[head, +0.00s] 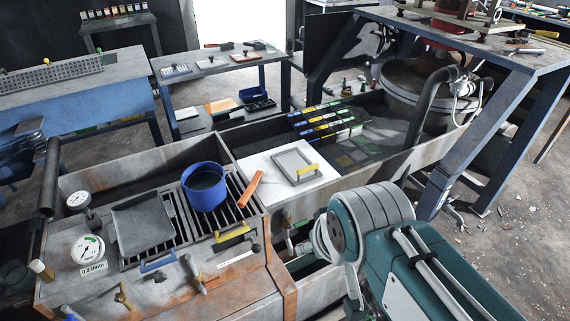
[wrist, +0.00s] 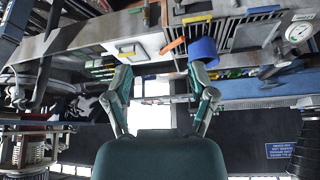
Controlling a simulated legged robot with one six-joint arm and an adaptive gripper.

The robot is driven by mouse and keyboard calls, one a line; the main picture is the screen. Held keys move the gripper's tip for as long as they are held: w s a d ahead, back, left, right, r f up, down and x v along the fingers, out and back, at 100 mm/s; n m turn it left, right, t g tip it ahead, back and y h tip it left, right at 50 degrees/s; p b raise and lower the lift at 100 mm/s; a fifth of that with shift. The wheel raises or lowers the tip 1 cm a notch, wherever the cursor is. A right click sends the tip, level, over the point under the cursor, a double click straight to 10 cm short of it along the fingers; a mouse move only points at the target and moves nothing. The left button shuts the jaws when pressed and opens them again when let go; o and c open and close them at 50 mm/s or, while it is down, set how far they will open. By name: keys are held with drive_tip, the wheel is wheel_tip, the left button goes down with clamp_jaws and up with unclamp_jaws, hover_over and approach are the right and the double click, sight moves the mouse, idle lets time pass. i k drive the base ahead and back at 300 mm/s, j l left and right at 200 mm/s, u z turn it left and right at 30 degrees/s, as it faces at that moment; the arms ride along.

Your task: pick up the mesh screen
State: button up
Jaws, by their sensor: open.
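A flat grey framed panel with a yellow handle, which looks like the mesh screen (head: 293,161), lies on a white board (head: 259,168) beside the blue bucket. Its weave is too small to make out. In the wrist view, which looks upside down, the panel (wrist: 125,48) shows small on the white board, beyond and left of my gripper (wrist: 160,72). My gripper is open, with its two fingers wide apart and nothing between them, clear of the panel. In the head view only my arm links show at lower right; the gripper is hidden or out of frame.
A blue bucket (head: 205,187) stands on the slotted grate left of the board, with an orange-handled tool (head: 250,190) between. A grey tray (head: 143,224) with a blue handle lies farther left. Colored boxes (head: 325,122) sit behind. Gauges (head: 87,249) and valves line the front left.

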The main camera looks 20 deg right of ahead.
sight(297, 166)
drive_tip(key=k+l+u, duration=0.1)
drive_tip(key=l, duration=0.3)
drive_tip(key=k+l+u, duration=0.1)
drive_tip(key=k+l, duration=0.25)
drive_tip(key=l+u, duration=0.35)
drive_tip(key=l, duration=0.9)
drive_tip(key=i+l+u, duration=0.2)
drive_tip(key=i+l, duration=0.4)
